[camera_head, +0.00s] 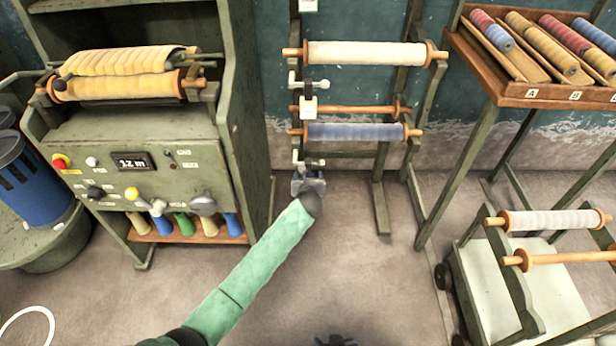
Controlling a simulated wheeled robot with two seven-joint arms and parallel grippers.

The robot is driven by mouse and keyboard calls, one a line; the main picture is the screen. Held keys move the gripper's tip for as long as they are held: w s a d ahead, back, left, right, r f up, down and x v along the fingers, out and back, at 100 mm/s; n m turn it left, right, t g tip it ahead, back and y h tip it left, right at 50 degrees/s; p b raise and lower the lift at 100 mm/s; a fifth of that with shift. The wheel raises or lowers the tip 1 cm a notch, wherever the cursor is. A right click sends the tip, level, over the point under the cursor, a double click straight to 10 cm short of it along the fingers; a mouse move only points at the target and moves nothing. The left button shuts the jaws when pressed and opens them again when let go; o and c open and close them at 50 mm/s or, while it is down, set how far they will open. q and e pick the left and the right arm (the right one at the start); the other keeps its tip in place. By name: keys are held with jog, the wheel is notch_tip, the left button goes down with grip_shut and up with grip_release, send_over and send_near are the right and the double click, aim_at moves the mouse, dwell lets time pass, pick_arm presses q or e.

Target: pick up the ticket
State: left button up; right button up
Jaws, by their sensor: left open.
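I cannot make out for certain which thing is the ticket. A small white card (309,5) with a green strip shows at the top edge, on the rack's left post. A small pale block (308,107) sits lower on the same post, between the white roll and the blue roll. My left gripper (308,184), at the end of the green-sleeved arm, is open below the blue roll, near the foot of that post. Its fingers are small and partly hidden by the wrist. A dark shape at the bottom edge may be my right gripper (335,341); its jaws are not clear.
The rack holds a white roll (365,54) and a blue roll (355,132). A green machine (130,150) stands left. A wooden tray of spools (540,92) is upper right, and a cart (490,290) lower right. The middle floor is clear.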

pick_arm(q)
jog(key=shift+x, duration=0.95)
pick_arm(e)
jog(key=shift+s+f, duration=0.1)
jog(key=shift+f, duration=0.2)
pick_arm(q)
jog(key=c, duration=1.1)
jog(key=shift+o, duration=0.2)
